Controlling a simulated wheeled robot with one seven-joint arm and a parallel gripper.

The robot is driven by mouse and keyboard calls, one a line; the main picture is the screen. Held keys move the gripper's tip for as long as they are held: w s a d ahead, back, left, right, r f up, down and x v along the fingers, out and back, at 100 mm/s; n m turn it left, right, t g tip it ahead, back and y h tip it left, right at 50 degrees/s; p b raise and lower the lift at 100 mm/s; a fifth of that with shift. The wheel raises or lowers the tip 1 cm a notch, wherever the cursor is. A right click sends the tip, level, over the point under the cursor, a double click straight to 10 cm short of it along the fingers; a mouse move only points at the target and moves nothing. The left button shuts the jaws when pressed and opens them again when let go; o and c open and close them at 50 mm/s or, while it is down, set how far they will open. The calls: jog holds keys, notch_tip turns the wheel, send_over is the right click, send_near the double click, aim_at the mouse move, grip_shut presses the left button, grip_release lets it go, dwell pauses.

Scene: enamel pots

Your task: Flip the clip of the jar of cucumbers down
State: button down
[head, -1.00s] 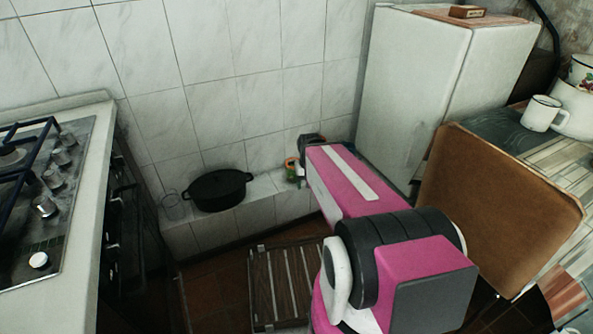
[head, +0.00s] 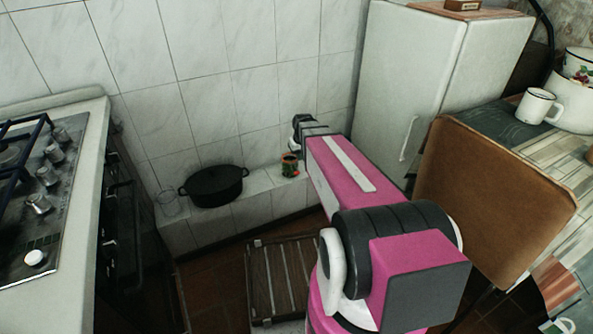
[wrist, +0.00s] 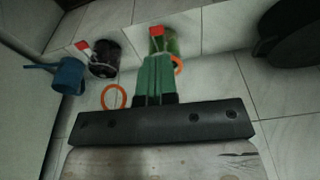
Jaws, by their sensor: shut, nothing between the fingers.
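The jar of cucumbers (head: 289,165) stands on the white tiled ledge in the head view, green inside, with a small red part low at its right. In the wrist view the green jar (wrist: 172,46) is partly hidden behind my fingers. An orange ring (wrist: 178,65) shows beside it, and a red piece (wrist: 157,32) shows just past my fingertips. I cannot tell whether that piece is the clip or whether I touch it. My gripper (wrist: 156,54) is shut and empty, its green fingers together. In the head view my dark gripper end (head: 299,124) is above the jar.
A black pot (head: 215,186) and a clear glass (head: 168,203) stand left on the ledge. In the wrist view a dark jar (wrist: 103,57), a second orange ring (wrist: 114,96) and a blue handled vessel (wrist: 68,77) are nearby. A white fridge (head: 405,85) stands at right.

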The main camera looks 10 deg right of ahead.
aim_at(297, 172)
jog(key=shift+n, duration=0.3)
jog(key=w, duration=0.4)
jog(key=shift+w+d+f, duration=0.25)
jog(key=shift+d, duration=0.15)
jog(key=f, duration=0.4)
jog(key=w+f, duration=0.1)
jog(key=f, duration=0.4)
jog(key=w+f, duration=0.1)
jog(key=f, duration=0.3)
jog(key=shift+w+a+f, duration=0.25)
jog(key=shift+a+f, duration=0.05)
jog(key=shift+f, duration=0.1)
